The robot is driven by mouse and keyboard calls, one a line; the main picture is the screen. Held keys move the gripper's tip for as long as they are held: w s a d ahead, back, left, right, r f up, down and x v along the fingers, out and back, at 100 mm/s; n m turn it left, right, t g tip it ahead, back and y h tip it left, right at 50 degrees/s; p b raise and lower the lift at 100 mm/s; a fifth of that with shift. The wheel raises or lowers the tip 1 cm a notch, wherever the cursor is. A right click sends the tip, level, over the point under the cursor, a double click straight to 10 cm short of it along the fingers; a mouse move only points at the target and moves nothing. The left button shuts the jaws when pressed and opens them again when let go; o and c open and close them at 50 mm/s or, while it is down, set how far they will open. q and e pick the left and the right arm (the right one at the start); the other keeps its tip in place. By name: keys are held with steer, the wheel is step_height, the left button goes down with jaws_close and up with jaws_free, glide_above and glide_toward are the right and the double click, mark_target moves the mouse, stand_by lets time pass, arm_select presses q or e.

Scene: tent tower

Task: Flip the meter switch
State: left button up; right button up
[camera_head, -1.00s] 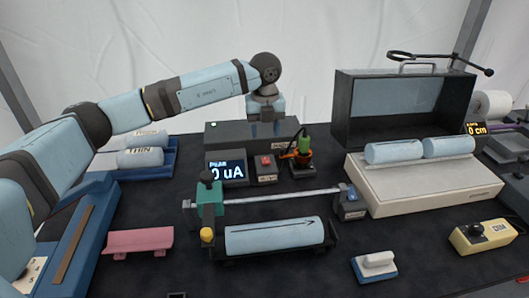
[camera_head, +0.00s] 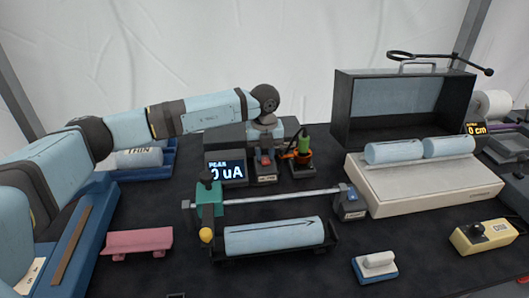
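The meter has a dark display box (camera_head: 227,171) at the back middle, with lit text that reads 0 uA. Just right of it is a small dark box with a red switch (camera_head: 265,160) on top and a pale label on its front. My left arm comes in from the left, and my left gripper (camera_head: 266,146) points down right over the red switch, at or very near it. Its hand partly covers the switch. The fingers are too small and dark to tell open from shut, or whether they touch. My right gripper is out of view.
A stand with a green and orange part (camera_head: 302,150) is close right of the switch. A rail with a teal clamp (camera_head: 209,198) and a pale blue cylinder (camera_head: 275,236) lie in front. A large open-fronted dark box (camera_head: 342,112) stands back right.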

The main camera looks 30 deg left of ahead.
arm_select(q)
steer(key=shift+c, duration=0.5)
steer(key=t+b, duration=0.1)
steer(key=t+y+b, duration=0.1)
steer(key=y+b, duration=0.1)
steer(key=shift+s+d+f+t, duration=0.1)
steer(key=shift+s+d+t, duration=0.15)
steer(key=shift+s+t, duration=0.15)
steer(key=shift+t+y+b, duration=0.3)
steer(key=shift+b, duration=0.05)
steer(key=shift+r, duration=0.35)
steer(key=o, duration=0.9)
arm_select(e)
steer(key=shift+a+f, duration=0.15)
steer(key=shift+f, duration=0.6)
arm_select(q)
steer(key=p+v, duration=0.1)
steer(key=v, duration=1.3)
steer(key=shift+s+d+f, duration=0.1)
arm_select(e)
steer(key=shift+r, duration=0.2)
